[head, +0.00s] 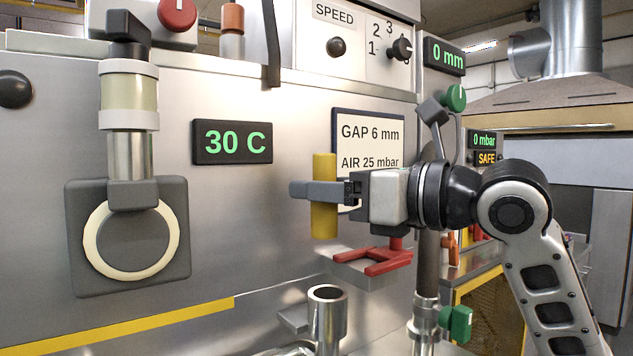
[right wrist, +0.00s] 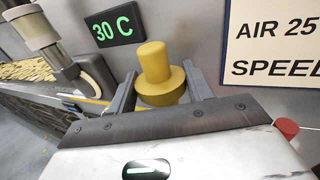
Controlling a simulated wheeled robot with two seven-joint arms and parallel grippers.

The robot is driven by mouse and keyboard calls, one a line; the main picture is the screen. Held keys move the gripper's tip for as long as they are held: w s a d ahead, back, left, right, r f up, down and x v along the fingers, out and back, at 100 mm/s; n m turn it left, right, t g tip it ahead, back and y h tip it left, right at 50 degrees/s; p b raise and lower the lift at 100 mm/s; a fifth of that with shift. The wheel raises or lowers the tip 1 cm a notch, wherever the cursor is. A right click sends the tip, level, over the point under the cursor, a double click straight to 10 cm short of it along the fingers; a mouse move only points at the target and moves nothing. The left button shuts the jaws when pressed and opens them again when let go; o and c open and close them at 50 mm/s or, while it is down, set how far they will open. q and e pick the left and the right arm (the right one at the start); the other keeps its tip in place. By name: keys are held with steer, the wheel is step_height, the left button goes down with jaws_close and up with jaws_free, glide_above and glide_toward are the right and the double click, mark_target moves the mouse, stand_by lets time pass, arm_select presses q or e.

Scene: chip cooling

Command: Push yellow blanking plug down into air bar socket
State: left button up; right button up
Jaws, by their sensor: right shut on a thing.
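My right gripper (head: 312,190) is shut on the yellow blanking plug (head: 324,222), with a grey finger crossing the plug's middle. The plug is upright in the head view. In the right wrist view the plug (right wrist: 156,62) shows a narrow round top above a wider round collar, between the two fingers (right wrist: 158,84). An upright steel tube with an open top, which looks like the air bar socket (head: 328,318), stands at the bottom middle. The plug is above it in the picture, with a clear gap. Its lower part is out of frame. My left gripper is not in view.
A red forked holder (head: 375,262) sits on a small shelf behind the plug. A steel post with a green valve handle (head: 456,322) stands right of the socket. A cream ring (head: 92,236) on a grey block is at left. The sign (head: 372,130) reads GAP 6 mm, AIR 25 mbar.

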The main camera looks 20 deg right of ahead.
mark_target(333, 236)
steer(key=shift+s+r, duration=0.15)
steer(key=shift+s, duration=0.3)
steer(key=shift+s+d+f+b, duration=0.1)
steer(key=shift+f+b, duration=0.55)
steer(key=shift+f, duration=0.05)
step_height(333, 236, down, 4)
steer(key=b, duration=0.3)
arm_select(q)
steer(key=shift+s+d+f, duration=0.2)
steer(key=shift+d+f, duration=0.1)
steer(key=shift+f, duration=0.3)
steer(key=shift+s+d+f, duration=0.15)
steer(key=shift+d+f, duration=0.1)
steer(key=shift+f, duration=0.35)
arm_select(e)
steer(key=shift+f, duration=0.2)
arm_select(q)
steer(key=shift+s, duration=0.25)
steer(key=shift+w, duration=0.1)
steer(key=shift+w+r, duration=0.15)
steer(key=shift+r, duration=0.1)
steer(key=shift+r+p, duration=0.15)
steer(key=shift+p, duration=0.15)
